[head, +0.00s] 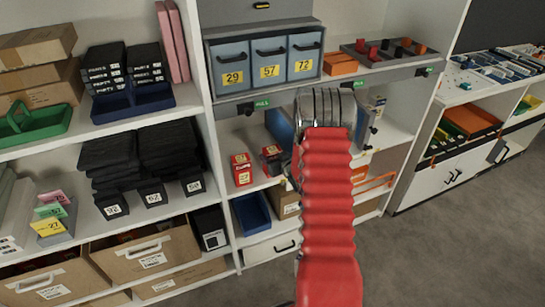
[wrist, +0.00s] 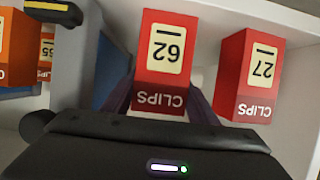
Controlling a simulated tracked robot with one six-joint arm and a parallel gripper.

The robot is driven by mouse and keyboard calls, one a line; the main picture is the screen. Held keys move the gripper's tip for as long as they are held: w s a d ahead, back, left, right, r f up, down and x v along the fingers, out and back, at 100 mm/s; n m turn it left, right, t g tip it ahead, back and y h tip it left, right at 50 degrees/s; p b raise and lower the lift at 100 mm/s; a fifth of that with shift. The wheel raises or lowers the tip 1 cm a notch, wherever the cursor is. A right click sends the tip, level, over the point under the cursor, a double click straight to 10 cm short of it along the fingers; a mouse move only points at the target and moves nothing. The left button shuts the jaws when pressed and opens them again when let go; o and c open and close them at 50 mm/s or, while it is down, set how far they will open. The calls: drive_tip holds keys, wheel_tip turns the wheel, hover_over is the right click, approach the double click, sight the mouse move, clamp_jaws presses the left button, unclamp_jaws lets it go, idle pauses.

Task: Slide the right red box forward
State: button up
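Two red CLIPS boxes stand on the middle shelf, apart from each other. In the wrist view their labels are upside down: box 62 (wrist: 163,60) is at the centre and box 27 (wrist: 247,75) at the right. In the head view box 27 (head: 241,169) is the left one, and box 62 (head: 273,164) is the right one, partly hidden by my arm. My gripper (wrist: 160,103) is open, with one dark finger on each side of box 62. Whether the fingers touch it cannot be told. In the head view my arm mostly hides the gripper.
Orange boxes (wrist: 15,48) stand at the left edge of the wrist view, beyond a grey divider (wrist: 75,75). Above the red boxes are blue drawers (head: 269,61); a blue bin (head: 251,213) sits below. Shelf space beside box 27 is clear.

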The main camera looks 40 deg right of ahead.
drive_tip(key=o, duration=0.5)
drive_tip(key=shift+o, duration=0.2)
drive_tip(key=v, duration=1.3)
drive_tip(key=shift+s+a, duration=0.15)
drive_tip(key=shift+s, duration=0.2)
drive_tip(key=shift+r, duration=0.1)
